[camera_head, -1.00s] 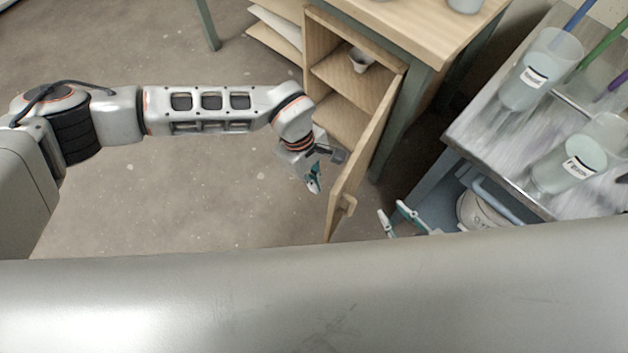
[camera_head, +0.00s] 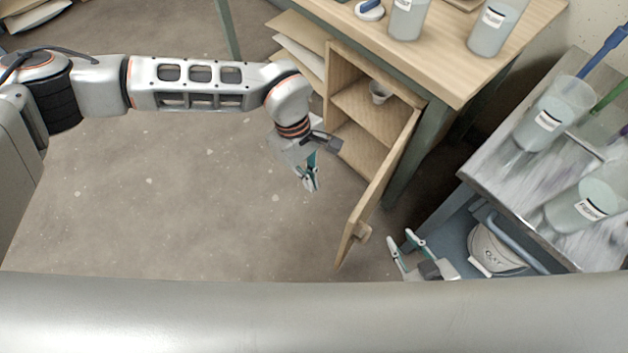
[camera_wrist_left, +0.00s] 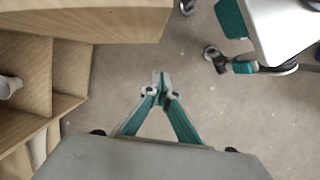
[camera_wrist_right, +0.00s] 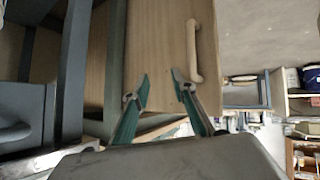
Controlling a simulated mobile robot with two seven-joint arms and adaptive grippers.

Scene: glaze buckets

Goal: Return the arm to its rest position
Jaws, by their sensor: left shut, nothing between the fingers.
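My left arm reaches in from the left in the head view, and its gripper (camera_head: 311,186) hangs over bare floor, left of the open cabinet door (camera_head: 378,190). In the left wrist view the left gripper (camera_wrist_left: 160,76) is shut with its tips together and nothing between them. My right gripper (camera_head: 400,243) shows low in the head view, right of the door's lower end. In the right wrist view the right gripper (camera_wrist_right: 161,82) is open and empty, with the door (camera_wrist_right: 165,50) and its handle (camera_wrist_right: 194,52) beyond the fingers.
The wooden cabinet (camera_head: 345,70) stands open with a small white cup (camera_head: 380,91) inside. Labelled containers (camera_head: 493,28) stand on the table above. A metal cart (camera_head: 490,155) at the right holds more containers and a white bucket (camera_head: 495,248) below.

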